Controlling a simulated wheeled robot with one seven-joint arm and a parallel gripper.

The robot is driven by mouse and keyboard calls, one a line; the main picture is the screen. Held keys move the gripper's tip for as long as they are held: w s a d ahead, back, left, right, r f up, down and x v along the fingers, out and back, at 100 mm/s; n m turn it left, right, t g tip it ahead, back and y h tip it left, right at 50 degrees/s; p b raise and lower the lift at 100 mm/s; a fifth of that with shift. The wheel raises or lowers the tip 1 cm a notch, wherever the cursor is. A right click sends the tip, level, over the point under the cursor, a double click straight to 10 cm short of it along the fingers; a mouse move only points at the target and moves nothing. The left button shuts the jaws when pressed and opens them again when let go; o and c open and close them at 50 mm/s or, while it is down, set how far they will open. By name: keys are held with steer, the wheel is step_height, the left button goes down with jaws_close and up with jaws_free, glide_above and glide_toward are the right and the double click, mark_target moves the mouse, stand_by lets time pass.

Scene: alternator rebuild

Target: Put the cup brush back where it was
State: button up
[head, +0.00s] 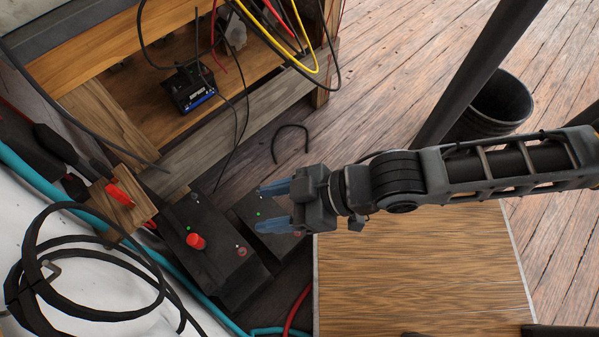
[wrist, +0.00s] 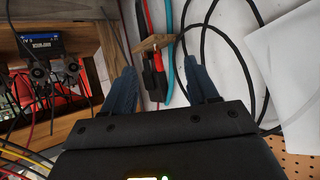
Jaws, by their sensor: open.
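My gripper (head: 261,207) is open, with two blue fingers spread apart and nothing between them. In the head view it points left, over dark boxes near the middle. It also shows in the wrist view (wrist: 160,66), its fingers pointing toward a small wooden holder (wrist: 155,43) with red and black handled tools. That holder appears in the head view as a wooden block (head: 128,215) with a red part on it. I cannot make out the cup brush in either view, nor tell which spot it came from.
A dark box with a red knob (head: 195,241) sits left of my gripper. A wooden surface (head: 420,275) lies below my arm. A wooden shelf holds a device with a blue front (head: 192,90). Coiled black cable (head: 85,240) lies left. A dark bucket (head: 500,100) stands right.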

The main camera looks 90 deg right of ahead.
steer(key=s+r+t, duration=0.3)
steer(key=s+r, duration=0.1)
steer(key=r, duration=0.7)
steer(key=shift+s+a+r+n, duration=0.15)
steer(key=shift+s+n, duration=0.1)
steer(key=shift+n, duration=0.15)
stand_by(0.4)
